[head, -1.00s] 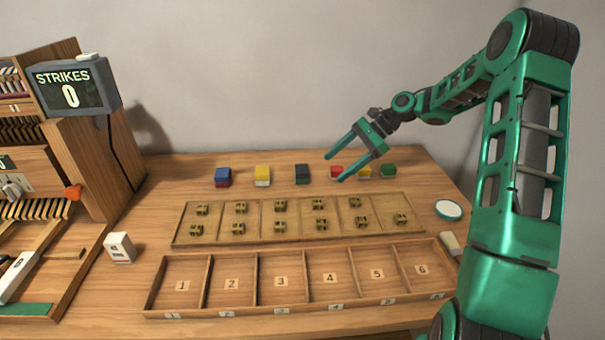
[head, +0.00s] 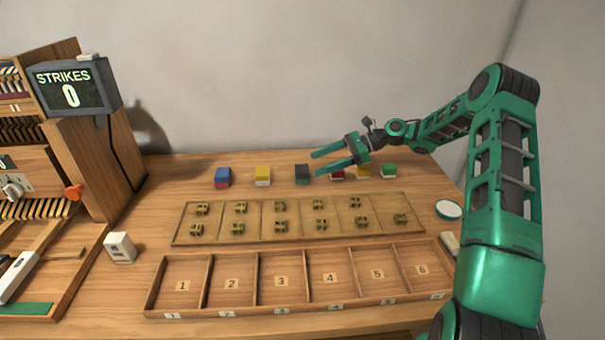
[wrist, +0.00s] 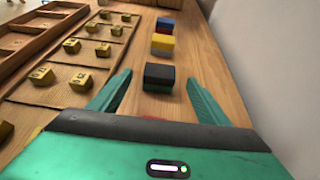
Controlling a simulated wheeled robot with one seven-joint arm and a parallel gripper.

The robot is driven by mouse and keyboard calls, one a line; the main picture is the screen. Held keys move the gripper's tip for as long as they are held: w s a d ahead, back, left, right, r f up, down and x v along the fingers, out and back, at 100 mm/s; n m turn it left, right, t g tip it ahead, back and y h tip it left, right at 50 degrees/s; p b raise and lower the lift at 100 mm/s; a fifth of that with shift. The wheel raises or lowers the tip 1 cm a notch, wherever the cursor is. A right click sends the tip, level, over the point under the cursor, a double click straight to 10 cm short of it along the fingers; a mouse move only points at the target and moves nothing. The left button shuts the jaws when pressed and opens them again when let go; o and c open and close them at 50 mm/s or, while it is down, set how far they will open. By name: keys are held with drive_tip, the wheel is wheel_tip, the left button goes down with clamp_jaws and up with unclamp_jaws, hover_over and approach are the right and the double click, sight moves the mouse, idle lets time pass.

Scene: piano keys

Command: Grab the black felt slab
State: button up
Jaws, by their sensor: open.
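The black felt slab (head: 302,169) is the dark top layer of a small block at the back of the table, with a dark green layer beneath it. In the wrist view the black slab (wrist: 159,72) lies ahead, between the lines of my two fingers, with a green layer under it. My gripper (head: 316,164) is open and empty, its fingertips just right of the block in the head view. In the wrist view my gripper (wrist: 158,80) has one finger on either side, and the block stands around or just beyond the tips. I cannot tell whether they touch.
A blue-and-red block (head: 222,177) and a yellow-and-white block (head: 262,175) stand left of it. A red block (head: 337,177), a yellow one (head: 363,172) and a green one (head: 389,170) stand right. A shallow tray (head: 188,240) with brass pieces lies in front.

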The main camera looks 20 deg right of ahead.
sight(305, 169)
drive_tip(key=shift+x, duration=2.65)
drive_tip(key=shift+c, duration=0.6)
drive_tip(key=c, duration=1)
